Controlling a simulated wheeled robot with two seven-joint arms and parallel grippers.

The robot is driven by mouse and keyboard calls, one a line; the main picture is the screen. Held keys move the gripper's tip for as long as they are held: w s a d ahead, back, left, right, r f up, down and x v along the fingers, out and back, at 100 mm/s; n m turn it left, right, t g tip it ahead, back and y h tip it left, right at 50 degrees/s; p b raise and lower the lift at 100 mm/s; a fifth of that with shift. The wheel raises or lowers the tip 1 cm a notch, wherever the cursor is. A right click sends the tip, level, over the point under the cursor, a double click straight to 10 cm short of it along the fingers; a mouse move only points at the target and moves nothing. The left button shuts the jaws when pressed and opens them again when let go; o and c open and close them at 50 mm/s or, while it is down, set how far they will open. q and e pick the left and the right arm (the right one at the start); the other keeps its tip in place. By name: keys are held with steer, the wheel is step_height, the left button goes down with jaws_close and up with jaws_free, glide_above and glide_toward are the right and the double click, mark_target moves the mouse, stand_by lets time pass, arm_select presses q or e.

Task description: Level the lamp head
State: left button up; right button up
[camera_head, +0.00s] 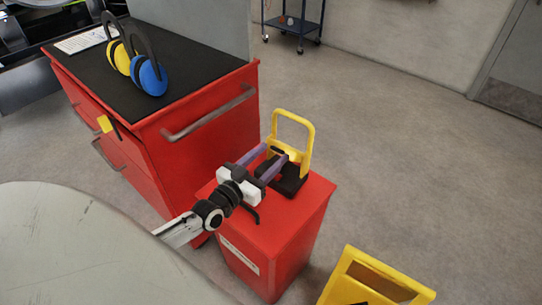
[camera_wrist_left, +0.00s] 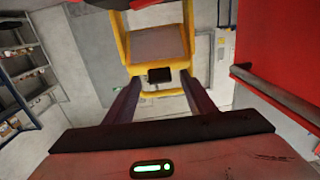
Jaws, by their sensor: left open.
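A yellow lamp (camera_head: 307,143) with an upright loop handle and a dark base stands on a small red cabinet (camera_head: 268,240). In the left wrist view the lamp's yellow frame (camera_wrist_left: 188,35) surrounds a brownish-grey panel (camera_wrist_left: 158,45), with a small black block below it. The lamp head's exact tilt is hard to tell. My left gripper (camera_head: 270,158) is open, its two purple-grey fingers reaching toward the lamp's near side. In the left wrist view the fingers (camera_wrist_left: 160,88) lie left and right of the lamp's lower part, with a gap between them. My right gripper is not in view.
A larger red cabinet (camera_head: 215,128) with a black top stands to the left, its bar handle jutting out near my arm. Yellow (camera_head: 119,57) and blue (camera_head: 150,78) ear defenders stand on it. A yellow object (camera_head: 385,280) is at the lower right.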

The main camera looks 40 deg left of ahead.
arm_select(q)
steer(key=shift+w, duration=0.35)
